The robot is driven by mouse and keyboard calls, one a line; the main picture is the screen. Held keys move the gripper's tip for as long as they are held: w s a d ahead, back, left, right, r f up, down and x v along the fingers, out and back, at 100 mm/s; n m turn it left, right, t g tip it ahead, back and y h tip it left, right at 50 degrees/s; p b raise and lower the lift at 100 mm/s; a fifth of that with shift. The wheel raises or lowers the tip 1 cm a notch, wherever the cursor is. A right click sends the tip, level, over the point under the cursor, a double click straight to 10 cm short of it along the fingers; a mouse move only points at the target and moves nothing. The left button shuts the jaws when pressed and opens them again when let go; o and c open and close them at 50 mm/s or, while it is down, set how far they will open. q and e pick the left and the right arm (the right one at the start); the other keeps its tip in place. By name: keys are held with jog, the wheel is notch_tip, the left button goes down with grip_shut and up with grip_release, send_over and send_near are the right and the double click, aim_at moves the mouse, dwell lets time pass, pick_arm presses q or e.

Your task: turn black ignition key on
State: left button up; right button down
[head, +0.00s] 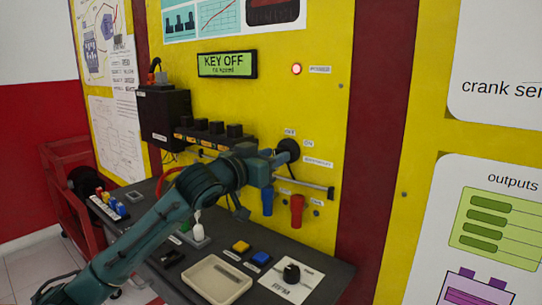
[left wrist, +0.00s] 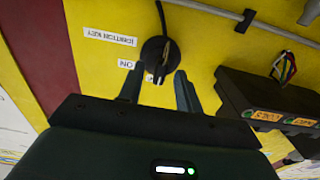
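The black ignition key (head: 289,147) sits on the yellow panel in the head view, partly hidden by my left gripper (head: 277,160). In the left wrist view the key (left wrist: 156,50) is a round black knob, with an ignition key label beside it. My left gripper (left wrist: 157,76) is open there, its two fingers pointing at the panel on either side of the knob's lower end. I cannot tell whether either finger touches it. The green display (head: 227,65) reads KEY OFF. My right gripper is not in view.
A row of black switches (head: 210,128) juts from the panel left of the key. Blue (head: 267,201) and red (head: 297,210) connectors hang below it. The dark bench holds a beige tray (head: 217,280), coloured buttons and a black knob (head: 291,273). A red light (head: 296,69) is above.

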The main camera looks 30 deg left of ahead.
pick_arm(q)
jog(key=shift+c, duration=0.4)
jog(key=c, duration=0.4)
grip_shut()
